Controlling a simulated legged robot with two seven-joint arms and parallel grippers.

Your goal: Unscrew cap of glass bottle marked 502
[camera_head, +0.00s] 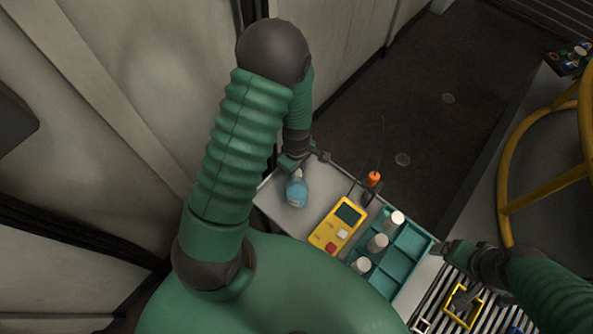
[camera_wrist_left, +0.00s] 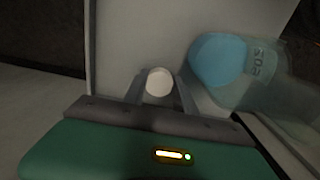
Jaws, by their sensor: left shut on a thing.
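My right gripper (camera_head: 442,249) is at the right, too small to read.
A yellow device (camera_head: 337,226) with a screen lies right of the bottle. A teal tray (camera_head: 403,252) holds white-topped containers. An orange item (camera_head: 374,179) stands at the table's back edge. A slatted surface (camera_head: 437,305) and a yellow rail (camera_head: 507,165) are at the right.

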